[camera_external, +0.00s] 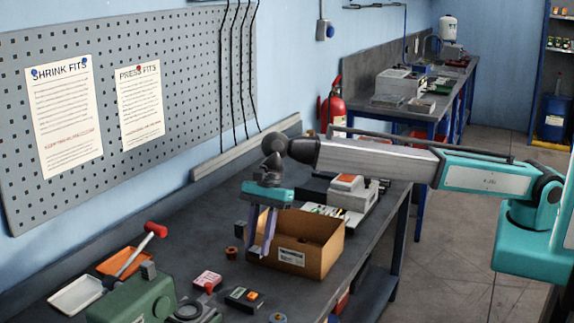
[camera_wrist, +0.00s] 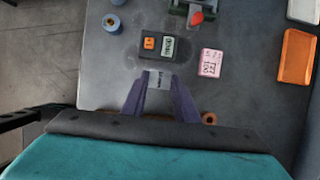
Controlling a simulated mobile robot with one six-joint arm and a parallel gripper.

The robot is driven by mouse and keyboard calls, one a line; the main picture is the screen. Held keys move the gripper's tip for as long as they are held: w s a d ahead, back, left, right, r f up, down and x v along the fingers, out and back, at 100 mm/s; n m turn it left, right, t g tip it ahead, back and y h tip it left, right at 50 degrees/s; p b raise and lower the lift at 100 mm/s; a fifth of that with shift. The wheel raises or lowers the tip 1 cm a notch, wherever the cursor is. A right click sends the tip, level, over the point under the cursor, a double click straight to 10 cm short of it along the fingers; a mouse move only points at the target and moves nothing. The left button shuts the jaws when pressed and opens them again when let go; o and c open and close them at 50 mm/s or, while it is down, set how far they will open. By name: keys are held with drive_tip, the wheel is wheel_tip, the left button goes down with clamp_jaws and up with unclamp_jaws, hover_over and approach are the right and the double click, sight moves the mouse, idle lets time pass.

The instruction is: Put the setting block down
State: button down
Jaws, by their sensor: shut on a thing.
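My gripper (camera_external: 259,252) is above the dark bench (camera_external: 190,258), in front of the left side of the cardboard box in the external view. Its two purple fingers are shut on a small grey block with a pale label, the setting block (camera_wrist: 160,79), which shows between the fingertips in the wrist view. In the external view the block is too small and hidden to make out. I cannot tell how far it is above the bench top.
The open cardboard box (camera_external: 290,256) stands close behind. A green machine (camera_external: 135,302) is at front left. Bare bench lies between them.

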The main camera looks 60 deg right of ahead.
wheel_tip(320, 180, up, 5)
drive_tip(key=w+d+m+t, duration=0.2)
drive_tip(key=w+d+m, duration=0.2)
drive_tip(key=w+d, duration=1.3)
drive_tip(key=w+d+m+t+h, duration=0.1)
drive_tip(key=w+d+m, duration=0.25)
drive_tip(key=d, duration=1.05)
drive_tip(key=w+d+m, duration=0.2)
drive_tip(key=w+d, duration=0.3)
drive_tip(key=d, duration=1)
drive_tip(key=shift+n, duration=0.25)
drive_tip(key=shift+s+a+f, duration=0.1)
drive_tip(key=shift+a+f, duration=0.05)
drive_tip(key=shift+f, duration=2.4)
drive_tip(key=shift+f+p, duration=0.65)
drive_tip(key=shift+f, duration=2.45)
